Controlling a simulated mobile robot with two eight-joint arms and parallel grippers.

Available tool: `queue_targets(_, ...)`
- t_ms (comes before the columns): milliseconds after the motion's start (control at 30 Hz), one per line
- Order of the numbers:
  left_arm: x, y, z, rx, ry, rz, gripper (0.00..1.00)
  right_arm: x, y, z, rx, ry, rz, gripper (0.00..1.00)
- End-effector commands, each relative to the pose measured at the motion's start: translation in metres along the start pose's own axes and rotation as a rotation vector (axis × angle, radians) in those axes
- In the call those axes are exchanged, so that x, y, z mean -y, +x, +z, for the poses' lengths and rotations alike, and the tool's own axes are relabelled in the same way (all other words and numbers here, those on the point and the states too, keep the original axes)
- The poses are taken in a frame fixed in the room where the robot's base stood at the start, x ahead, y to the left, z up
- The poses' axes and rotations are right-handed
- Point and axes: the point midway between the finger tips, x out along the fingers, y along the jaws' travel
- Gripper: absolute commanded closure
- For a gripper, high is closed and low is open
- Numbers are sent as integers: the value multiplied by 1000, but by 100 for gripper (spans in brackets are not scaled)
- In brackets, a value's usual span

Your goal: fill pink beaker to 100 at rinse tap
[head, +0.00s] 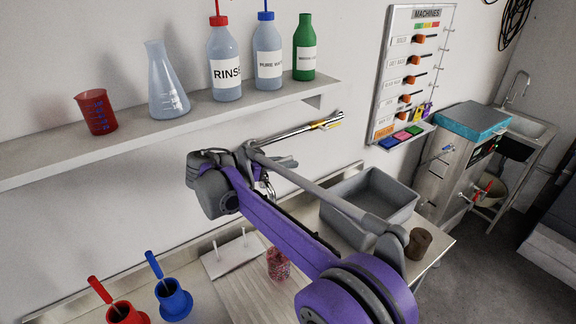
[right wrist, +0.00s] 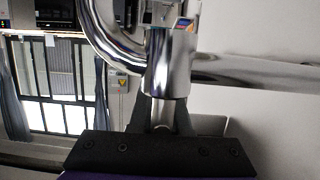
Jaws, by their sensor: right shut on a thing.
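The pink beaker (head: 278,263) stands upright on the bench, below my right arm. Its fill level and markings are too small to read. A chrome tap (right wrist: 168,65) with a curved pipe fills the middle of the right wrist view. My right gripper (right wrist: 163,112) is shut on a chrome part of this tap, one dark finger on either side. In the head view my right gripper (head: 262,182) is at the wall above the beaker, and my arm hides much of the tap. No water stream is visible. My left gripper is not in view.
A grey basin (head: 400,207) and a brown cup (head: 419,243) are to the right. A shelf (head: 60,150) holds a red beaker (head: 97,111), a flask (head: 165,80) and bottles. Red (head: 122,312) and blue (head: 174,299) pots stand front left.

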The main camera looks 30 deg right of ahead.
Motion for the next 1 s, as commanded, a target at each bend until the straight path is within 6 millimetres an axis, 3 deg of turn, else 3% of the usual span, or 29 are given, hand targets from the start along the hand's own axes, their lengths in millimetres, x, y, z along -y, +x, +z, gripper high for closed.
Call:
queue_targets(133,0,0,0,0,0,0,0,0,0,0,0,-1,2,100)
queue_targets(167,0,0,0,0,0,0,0,0,0,0,0,0,2,80)
queue_targets(333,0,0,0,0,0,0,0,0,0,0,0,0,3,50)
queue_targets(733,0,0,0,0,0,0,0,0,-8,0,1,0,1,50)
queue_targets(1000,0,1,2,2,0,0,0,1,-60,1,1,-2,-1,50)
